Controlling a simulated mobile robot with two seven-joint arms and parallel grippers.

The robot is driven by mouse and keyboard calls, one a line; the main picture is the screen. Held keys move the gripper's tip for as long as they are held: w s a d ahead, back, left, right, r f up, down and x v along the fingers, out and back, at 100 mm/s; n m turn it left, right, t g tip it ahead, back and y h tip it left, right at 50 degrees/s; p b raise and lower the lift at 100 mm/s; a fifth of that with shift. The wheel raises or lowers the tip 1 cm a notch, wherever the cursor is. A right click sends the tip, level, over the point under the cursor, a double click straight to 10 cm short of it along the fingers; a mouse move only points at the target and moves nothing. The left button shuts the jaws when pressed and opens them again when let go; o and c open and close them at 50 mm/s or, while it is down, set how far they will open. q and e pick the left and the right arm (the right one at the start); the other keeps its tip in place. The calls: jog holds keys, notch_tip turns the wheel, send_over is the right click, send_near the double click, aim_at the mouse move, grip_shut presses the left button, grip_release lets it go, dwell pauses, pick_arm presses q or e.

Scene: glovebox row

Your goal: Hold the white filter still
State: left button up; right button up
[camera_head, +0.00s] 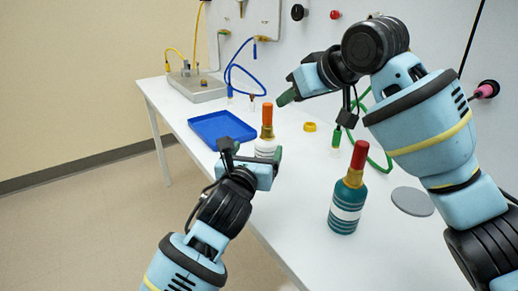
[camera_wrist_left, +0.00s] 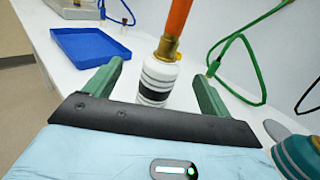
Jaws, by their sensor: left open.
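The white filter (camera_head: 265,148) stands upright on the table, a white striped body with a brass neck and an orange top. It also shows in the left wrist view (camera_wrist_left: 159,78), just ahead of my palm. My left gripper (camera_head: 252,157) is open, with one green finger on each side of the filter in the left wrist view (camera_wrist_left: 158,80). There are visible gaps between the fingers and its body. In the head view the gripper hides the filter's lower part. My right gripper (camera_head: 289,92) hangs above the table, farther back; its finger opening is not clear.
A teal bottle with a red top (camera_head: 345,211) stands to the right, near a grey disc (camera_head: 412,201). A blue tray (camera_head: 221,127) lies left of the filter. A yellow ring (camera_head: 310,127) and a green hose (camera_head: 382,164) lie behind.

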pick_arm(q)
jog(key=shift+w+d+r+m, duration=0.1)
jog(key=shift+d+r+m, duration=0.3)
jog(key=shift+d+r, duration=0.05)
notch_tip(320, 180, down, 8)
jog(key=shift+r, duration=0.2)
jog(key=shift+w+f, duration=0.2)
jog(key=shift+f, duration=0.05)
jog(key=shift+x, duration=3.55)
jog(key=c, duration=1.2)
